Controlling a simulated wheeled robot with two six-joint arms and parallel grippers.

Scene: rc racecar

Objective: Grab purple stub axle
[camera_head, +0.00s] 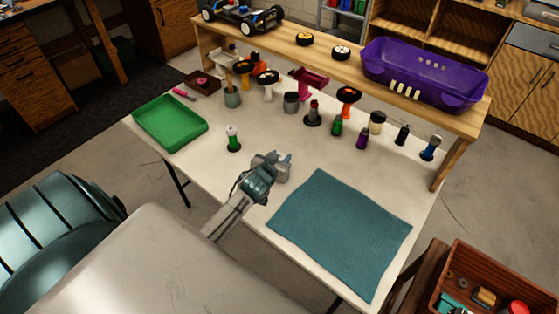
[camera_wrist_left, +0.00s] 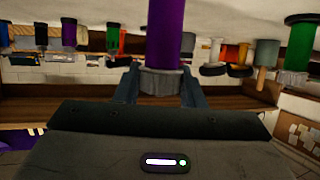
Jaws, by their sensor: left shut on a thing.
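The purple stub axle (camera_wrist_left: 165,35) shows in the left wrist view as an upright purple cylinder with a grey collar at one end. My left gripper (camera_wrist_left: 160,82) is shut on it, with one finger on each side of the grey collar. In the head view my left gripper (camera_head: 284,160) is over the middle of the white table, just behind the teal mat. I cannot make out the purple piece between its fingers there. My right gripper is not in view.
The teal mat (camera_head: 340,232) lies empty at the front right. A green tray (camera_head: 170,123) is at the left. Several bottles and tools line the back, under a wooden shelf (camera_head: 325,68) holding a purple basket (camera_head: 421,78).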

